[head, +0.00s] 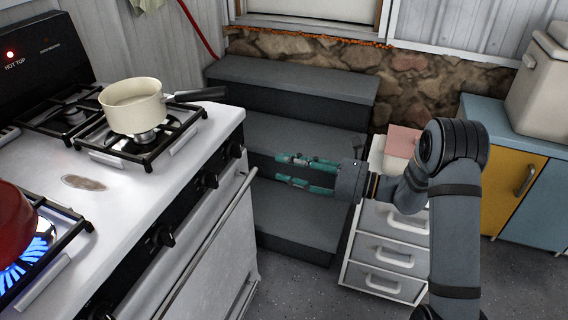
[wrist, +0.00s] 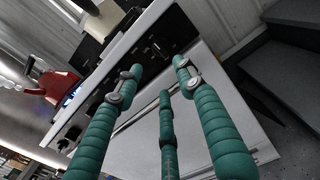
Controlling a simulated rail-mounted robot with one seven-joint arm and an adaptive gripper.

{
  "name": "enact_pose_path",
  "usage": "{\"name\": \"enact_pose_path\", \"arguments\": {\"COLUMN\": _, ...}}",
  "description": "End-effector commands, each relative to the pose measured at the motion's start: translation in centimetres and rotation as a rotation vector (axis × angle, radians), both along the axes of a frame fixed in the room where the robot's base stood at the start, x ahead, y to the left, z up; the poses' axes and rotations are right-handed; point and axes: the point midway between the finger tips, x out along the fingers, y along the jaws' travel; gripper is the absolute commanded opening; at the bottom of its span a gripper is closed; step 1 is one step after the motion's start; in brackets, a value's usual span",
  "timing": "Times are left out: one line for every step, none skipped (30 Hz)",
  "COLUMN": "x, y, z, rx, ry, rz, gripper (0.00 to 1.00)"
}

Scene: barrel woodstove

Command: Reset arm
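My gripper (head: 282,170) is held in the air in front of the grey steps, to the right of the stove. Its teal fingers point left towards the stove in the head view. In the wrist view the fingers of my gripper (wrist: 160,85) are spread apart with nothing between them. The stove front with its knobs and handle lies beyond the fingertips, apart from them.
A white stove (head: 205,135) stands at left. A red pot (head: 14,222) is over a lit blue flame. Grey steps (head: 290,140) rise behind my gripper. A white drawer unit (head: 388,252) is beside my arm.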

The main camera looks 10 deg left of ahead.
Motion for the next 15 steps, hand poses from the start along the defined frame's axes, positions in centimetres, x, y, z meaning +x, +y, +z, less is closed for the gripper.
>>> {"name": "enact_pose_path", "arguments": {"x": 0.0, "y": 0.0, "z": 0.0, "rx": 0.0, "ry": 0.0, "rz": 0.0, "gripper": 0.39}}
{"name": "enact_pose_path", "arguments": {"x": 0.0, "y": 0.0, "z": 0.0, "rx": 0.0, "ry": 0.0, "rz": 0.0, "gripper": 0.39}}
{"name": "enact_pose_path", "arguments": {"x": 0.0, "y": 0.0, "z": 0.0, "rx": 0.0, "ry": 0.0, "rz": 0.0, "gripper": 0.39}}
{"name": "enact_pose_path", "arguments": {"x": 0.0, "y": 0.0, "z": 0.0, "rx": 0.0, "ry": 0.0, "rz": 0.0, "gripper": 0.39}}
{"name": "enact_pose_path", "arguments": {"x": 0.0, "y": 0.1, "z": 0.0, "rx": 0.0, "ry": 0.0, "rz": 0.0, "gripper": 0.39}}
{"name": "enact_pose_path", "arguments": {"x": 0.0, "y": 0.2, "z": 0.0, "rx": 0.0, "ry": 0.0, "rz": 0.001, "gripper": 0.39}}
{"name": "enact_pose_path", "arguments": {"x": 0.0, "y": 0.3, "z": 0.0, "rx": 0.0, "ry": 0.0, "rz": 0.001, "gripper": 0.39}}
{"name": "enact_pose_path", "arguments": {"x": 0.0, "y": 0.5, "z": 0.0, "rx": -0.001, "ry": -0.001, "rz": 0.002, "gripper": 0.39}}
{"name": "enact_pose_path", "arguments": {"x": 0.1, "y": 0.8, "z": 0.0, "rx": -0.001, "ry": -0.001, "rz": 0.003, "gripper": 0.39}}
{"name": "enact_pose_path", "arguments": {"x": 0.1, "y": 1.1, "z": 0.0, "rx": -0.001, "ry": -0.001, "rz": 0.004, "gripper": 0.39}}
{"name": "enact_pose_path", "arguments": {"x": 0.2, "y": 1.5, "z": 0.0, "rx": -0.001, "ry": -0.001, "rz": 0.004, "gripper": 0.39}}
{"name": "enact_pose_path", "arguments": {"x": 0.2, "y": 2.1, "z": -0.1, "rx": -0.001, "ry": 0.0, "rz": 0.006, "gripper": 0.39}}
{"name": "enact_pose_path", "arguments": {"x": 0.3, "y": 2.6, "z": 0.0, "rx": -0.001, "ry": 0.0, "rz": 0.006, "gripper": 0.39}}
{"name": "enact_pose_path", "arguments": {"x": 0.4, "y": 3.1, "z": 0.0, "rx": 0.0, "ry": 0.0, "rz": 0.005, "gripper": 0.39}}
{"name": "enact_pose_path", "arguments": {"x": 0.6, "y": 3.9, "z": 0.0, "rx": -0.001, "ry": -0.002, "rz": 0.006, "gripper": 0.39}}
